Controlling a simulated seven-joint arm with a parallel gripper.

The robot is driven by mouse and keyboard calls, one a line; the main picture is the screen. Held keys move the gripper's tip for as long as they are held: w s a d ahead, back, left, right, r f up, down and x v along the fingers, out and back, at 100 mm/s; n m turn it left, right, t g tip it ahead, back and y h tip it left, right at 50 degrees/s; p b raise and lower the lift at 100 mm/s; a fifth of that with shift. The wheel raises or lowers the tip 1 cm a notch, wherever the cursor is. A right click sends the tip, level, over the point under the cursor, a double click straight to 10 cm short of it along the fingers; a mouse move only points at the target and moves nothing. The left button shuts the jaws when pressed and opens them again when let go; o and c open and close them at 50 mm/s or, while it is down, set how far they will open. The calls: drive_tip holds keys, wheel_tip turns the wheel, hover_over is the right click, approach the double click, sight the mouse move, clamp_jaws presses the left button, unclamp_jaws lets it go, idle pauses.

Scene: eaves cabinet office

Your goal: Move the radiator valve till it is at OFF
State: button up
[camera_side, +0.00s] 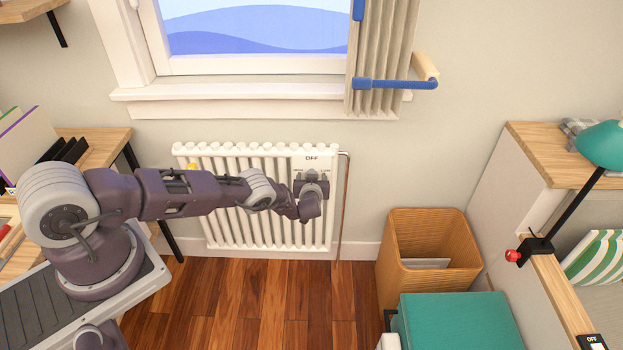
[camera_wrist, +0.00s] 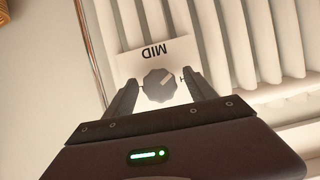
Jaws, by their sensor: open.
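The radiator valve (camera_wrist: 160,86) is a dark grey faceted knob on a white plate (camera_wrist: 128,66) in the wrist view. A light mark on the knob points to the upper right of that picture. The word MID on the plate shows upside down above the knob. In the side view the plate (camera_side: 311,158) reads OFF at its top, and the knob is hidden behind my gripper (camera_side: 312,178). In the wrist view my gripper (camera_wrist: 159,82) is open, with one finger on each side of the knob. I cannot tell whether the fingers touch it.
The white radiator (camera_side: 240,225) stands against the wall under the window (camera_side: 260,30). A copper pipe (camera_side: 343,215) runs down its right side. A wooden bin (camera_side: 395,255) and a teal-topped box (camera_side: 460,320) stand to the right. Wooden floor lies clear in front.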

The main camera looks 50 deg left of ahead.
drive_tip(key=c, duration=1.4)
drive_tip(key=n+t+h, duration=0.1)
drive_tip(key=n, duration=0.2)
drive_tip(key=shift+s+a+t, duration=0.1)
drive_tip(key=shift+t, duration=0.3)
drive_tip(key=n+t+h, duration=0.1)
drive_tip(key=n, duration=0.2)
drive_tip(key=shift+t, duration=0.4)
drive_tip(key=shift+n+h, duration=0.3)
drive_tip(key=o, duration=1.4)
